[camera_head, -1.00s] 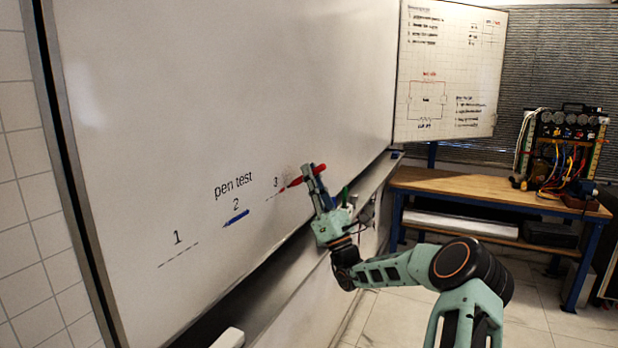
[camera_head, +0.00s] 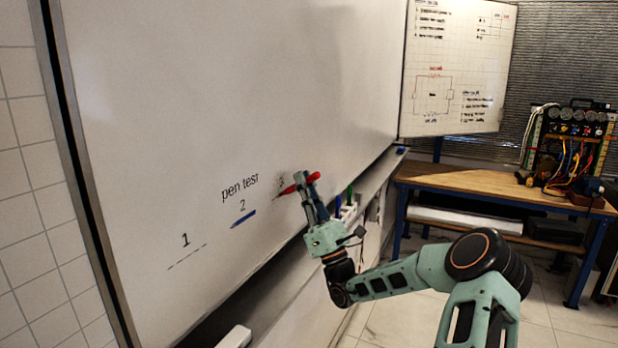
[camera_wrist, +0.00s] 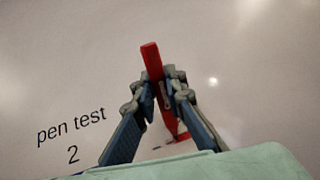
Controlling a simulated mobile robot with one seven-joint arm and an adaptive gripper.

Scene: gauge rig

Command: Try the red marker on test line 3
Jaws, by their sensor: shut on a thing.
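My gripper (camera_head: 310,180) is shut on the red marker (camera_head: 299,182) in front of the whiteboard (camera_head: 230,90). The marker slants down and left, its tip at test line 3, just below the "3" (camera_head: 281,183). In the wrist view the red marker (camera_wrist: 152,62) sits between the fingertips of my gripper (camera_wrist: 160,80), and its lower end shows between the fingers near a short dark mark on the board. I cannot tell whether the tip touches the board. My gripper and the marker hide part of line 3.
Line 2 bears a thick blue stroke (camera_head: 243,218); line 1 (camera_head: 187,257) shows only dashes. A ledge (camera_head: 368,182) below the board holds a green marker (camera_head: 349,194) close behind my gripper. A wooden bench (camera_head: 480,188) with equipment stands at the right.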

